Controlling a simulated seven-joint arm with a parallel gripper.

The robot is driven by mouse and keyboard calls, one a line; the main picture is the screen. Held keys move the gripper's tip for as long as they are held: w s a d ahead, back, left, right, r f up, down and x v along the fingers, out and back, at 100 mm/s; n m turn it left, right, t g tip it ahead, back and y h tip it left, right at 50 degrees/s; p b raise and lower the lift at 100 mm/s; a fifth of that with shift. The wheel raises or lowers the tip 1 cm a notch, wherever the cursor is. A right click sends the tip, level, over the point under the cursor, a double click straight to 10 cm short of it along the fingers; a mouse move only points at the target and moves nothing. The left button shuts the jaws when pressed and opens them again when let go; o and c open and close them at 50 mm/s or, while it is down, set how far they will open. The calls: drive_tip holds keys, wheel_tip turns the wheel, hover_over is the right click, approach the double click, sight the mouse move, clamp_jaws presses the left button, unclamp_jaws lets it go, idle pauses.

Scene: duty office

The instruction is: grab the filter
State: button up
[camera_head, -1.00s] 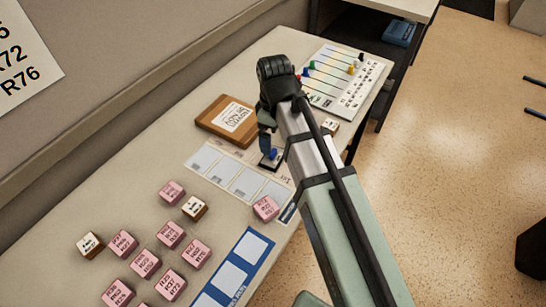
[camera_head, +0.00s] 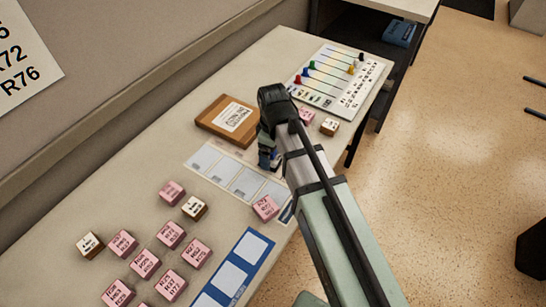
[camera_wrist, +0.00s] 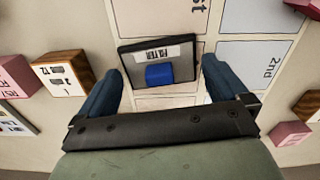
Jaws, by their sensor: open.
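The filter (camera_wrist: 128,62) is a flat dark-framed piece with a white label reading FILTER and a blue block-shaped handle (camera_wrist: 158,74) on its face. In the wrist view it lies on a white printed sheet (camera_wrist: 240,20) with boxes, between the two blue fingers. My gripper (camera_wrist: 160,70) is open, with one finger on each side of the handle and a gap on both sides. In the head view my gripper (camera_head: 268,158) is low over the sheet and hides the filter. How far the fingertips are above the sheet is hard to tell.
Pink and white-topped wooden blocks (camera_head: 171,235) lie toward the front left, with a blue-edged card (camera_head: 238,262). A wooden box (camera_head: 218,126) lies behind my gripper. A board with coloured pegs (camera_head: 352,88) is at the far end. A pink block (camera_head: 265,208) sits near the desk edge.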

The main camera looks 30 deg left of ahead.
drive_tip(key=shift+f, duration=0.45)
drive_tip(key=c, duration=0.9)
drive_tip(key=shift+o, duration=0.2)
